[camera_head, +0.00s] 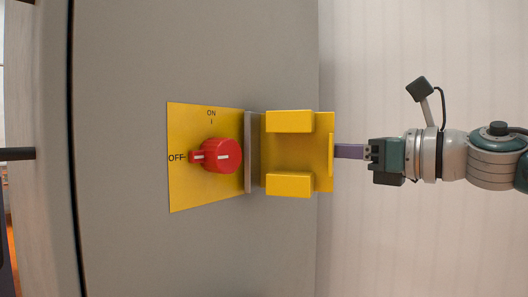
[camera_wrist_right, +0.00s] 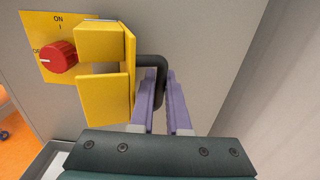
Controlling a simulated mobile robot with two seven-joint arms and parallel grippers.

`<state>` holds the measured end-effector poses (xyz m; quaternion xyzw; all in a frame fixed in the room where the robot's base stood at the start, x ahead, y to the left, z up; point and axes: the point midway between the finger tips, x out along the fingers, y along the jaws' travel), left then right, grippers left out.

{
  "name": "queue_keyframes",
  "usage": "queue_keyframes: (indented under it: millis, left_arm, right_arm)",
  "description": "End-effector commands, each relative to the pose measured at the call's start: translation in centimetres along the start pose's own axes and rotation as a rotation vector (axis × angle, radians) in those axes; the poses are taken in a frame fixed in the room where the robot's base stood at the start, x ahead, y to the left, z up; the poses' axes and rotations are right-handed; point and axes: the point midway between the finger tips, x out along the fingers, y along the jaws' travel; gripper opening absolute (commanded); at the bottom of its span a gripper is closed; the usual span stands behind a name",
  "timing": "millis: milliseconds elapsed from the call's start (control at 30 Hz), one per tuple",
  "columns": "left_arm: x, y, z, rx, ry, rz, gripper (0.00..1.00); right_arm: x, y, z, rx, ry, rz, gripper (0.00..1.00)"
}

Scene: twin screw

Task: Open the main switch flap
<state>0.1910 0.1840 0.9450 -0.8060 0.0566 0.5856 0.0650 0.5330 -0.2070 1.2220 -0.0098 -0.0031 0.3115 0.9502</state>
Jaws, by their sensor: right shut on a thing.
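The main switch is a yellow plate (camera_head: 195,185) on a grey cabinet front, with a red knob (camera_head: 222,155) whose pointer is at OFF. The yellow flap (camera_head: 320,150) is swung out to the right of the plate, leaving the knob uncovered. Its two blocks and hinge side (camera_head: 248,150) show in the head view. My right gripper (camera_head: 346,151) is at the flap's outer side. In the right wrist view its purple fingers (camera_wrist_right: 166,105) are shut around the dark handle (camera_wrist_right: 153,68) on the yellow flap (camera_wrist_right: 105,95). My left gripper is out of view.
The grey cabinet front (camera_head: 140,70) is flat around the switch. A dark seam and a black handle (camera_head: 15,154) are at the left in the head view. A pale wall (camera_head: 420,40) lies behind my right arm, with free room around it.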

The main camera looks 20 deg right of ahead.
Motion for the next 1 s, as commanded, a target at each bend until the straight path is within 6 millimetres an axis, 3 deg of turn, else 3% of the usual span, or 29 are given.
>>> queue_keyframes:
  millis: [467,500,567,867,1000]
  left_arm:
    - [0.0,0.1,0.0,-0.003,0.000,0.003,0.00]
    - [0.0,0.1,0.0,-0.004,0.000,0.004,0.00]
    - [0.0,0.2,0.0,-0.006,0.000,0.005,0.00]
    - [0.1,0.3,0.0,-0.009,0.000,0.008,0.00]
    - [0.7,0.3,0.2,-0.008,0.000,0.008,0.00]
  right_arm:
    - [0.1,0.1,0.1,-0.001,-0.001,0.003,0.00]
    - [0.1,0.1,0.1,-0.001,-0.001,0.003,0.19]
    - [0.1,0.1,0.1,-0.001,-0.001,0.003,0.26]
    - [-0.2,0.1,-0.1,-0.001,0.000,0.001,0.27]
    - [-1.8,0.0,-0.3,-0.003,0.003,-0.001,0.27]
